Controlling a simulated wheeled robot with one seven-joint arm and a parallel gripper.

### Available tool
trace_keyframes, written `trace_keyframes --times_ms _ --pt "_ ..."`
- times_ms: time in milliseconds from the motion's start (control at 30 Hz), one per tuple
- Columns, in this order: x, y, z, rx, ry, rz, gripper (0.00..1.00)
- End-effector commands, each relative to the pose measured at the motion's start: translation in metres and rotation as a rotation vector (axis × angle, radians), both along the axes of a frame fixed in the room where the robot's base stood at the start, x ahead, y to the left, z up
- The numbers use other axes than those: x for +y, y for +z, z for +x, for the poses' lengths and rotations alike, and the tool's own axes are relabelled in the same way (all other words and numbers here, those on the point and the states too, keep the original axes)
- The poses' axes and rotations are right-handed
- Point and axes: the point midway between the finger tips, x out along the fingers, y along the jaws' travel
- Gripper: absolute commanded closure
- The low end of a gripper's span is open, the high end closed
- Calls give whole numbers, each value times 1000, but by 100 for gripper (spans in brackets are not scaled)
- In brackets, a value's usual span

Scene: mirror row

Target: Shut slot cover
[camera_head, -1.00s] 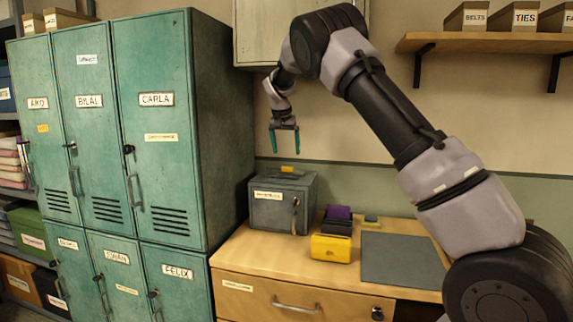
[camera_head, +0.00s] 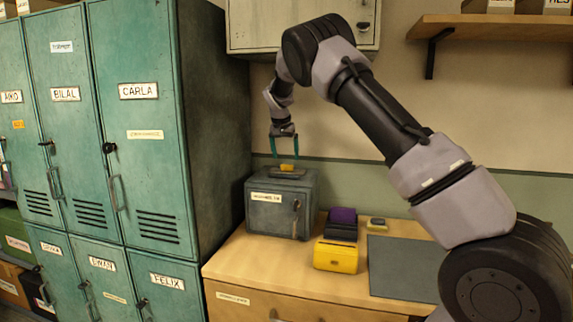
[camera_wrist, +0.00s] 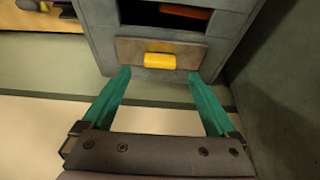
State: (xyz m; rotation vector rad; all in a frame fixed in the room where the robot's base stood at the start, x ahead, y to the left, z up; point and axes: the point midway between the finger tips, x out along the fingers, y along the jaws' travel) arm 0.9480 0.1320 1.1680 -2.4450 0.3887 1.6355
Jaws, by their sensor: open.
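A grey metal box (camera_head: 270,215) with a label and a side handle stands on the wooden desk. On its top lies the slot cover, a flat plate (camera_wrist: 128,50) with a yellow tab (camera_wrist: 160,61); the tab also shows in the head view (camera_head: 287,167). In the wrist view the dark slot (camera_wrist: 165,14) is open beside the plate, with something reddish inside. My gripper (camera_head: 285,156) is open and empty just above the tab. In the wrist view its teal fingers (camera_wrist: 156,80) are spread wider than the tab, one towards each side of it.
A yellow box (camera_head: 336,256), a dark-and-purple holder (camera_head: 342,222) and a grey mat (camera_head: 402,268) are on the desk (camera_head: 250,270) right of the box. Green lockers (camera_head: 160,130) stand close on the left. A wall cabinet (camera_head: 255,25) hangs above.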

Motion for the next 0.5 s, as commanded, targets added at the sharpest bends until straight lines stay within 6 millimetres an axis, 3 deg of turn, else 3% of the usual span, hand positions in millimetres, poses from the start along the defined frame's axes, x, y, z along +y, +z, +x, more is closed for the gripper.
trace_keyframes --times_ms 200,500 --pt "-5 -33 13 1 0 -2 7" --pt "-6 -46 19 -1 1 0 7"
